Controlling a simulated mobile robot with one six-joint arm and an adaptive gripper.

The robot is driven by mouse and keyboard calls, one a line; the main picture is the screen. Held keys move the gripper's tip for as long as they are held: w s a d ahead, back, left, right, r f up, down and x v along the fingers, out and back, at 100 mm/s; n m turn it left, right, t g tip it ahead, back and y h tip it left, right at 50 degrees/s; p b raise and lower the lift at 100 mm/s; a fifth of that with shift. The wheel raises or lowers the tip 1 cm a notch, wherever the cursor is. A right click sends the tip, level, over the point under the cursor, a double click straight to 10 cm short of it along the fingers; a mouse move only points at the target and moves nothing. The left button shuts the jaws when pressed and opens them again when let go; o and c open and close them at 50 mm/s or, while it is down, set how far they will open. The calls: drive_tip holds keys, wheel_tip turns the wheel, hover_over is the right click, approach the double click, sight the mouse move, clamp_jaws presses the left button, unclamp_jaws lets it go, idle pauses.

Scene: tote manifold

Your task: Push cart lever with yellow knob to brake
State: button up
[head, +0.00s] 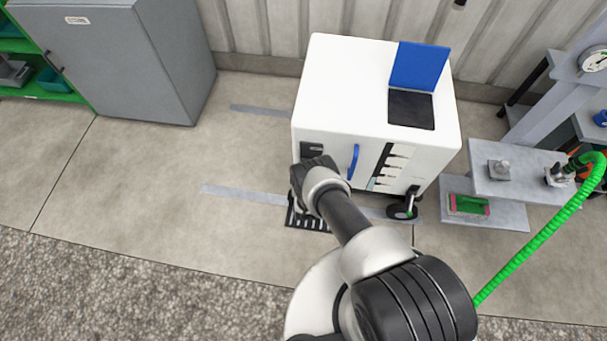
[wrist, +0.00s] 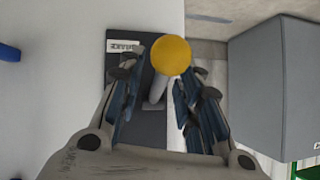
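The white cart (head: 340,85) stands on the floor in the middle of the head view. The yellow knob (wrist: 171,55) tops a pale lever (wrist: 156,91) on the cart's dark panel (wrist: 143,127) in the wrist view. The panel's upper part also shows in the head view (head: 312,147). A label that seems to read "DRIVE" (wrist: 123,46) sits left of the knob. My gripper (wrist: 160,78) is open, one finger on each side of the lever, with gaps showing. In the head view my wrist hides the knob and the fingers.
A grey cabinet (head: 125,65) stands left of the cart, with bare floor between them. A grey shelf (head: 525,175) with small parts and a green hose (head: 540,240) are at the right. A blue handle (head: 353,162) is on the cart's front.

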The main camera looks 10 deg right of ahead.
drive_tip(key=shift+r, duration=0.1)
drive_tip(key=v, duration=1.2)
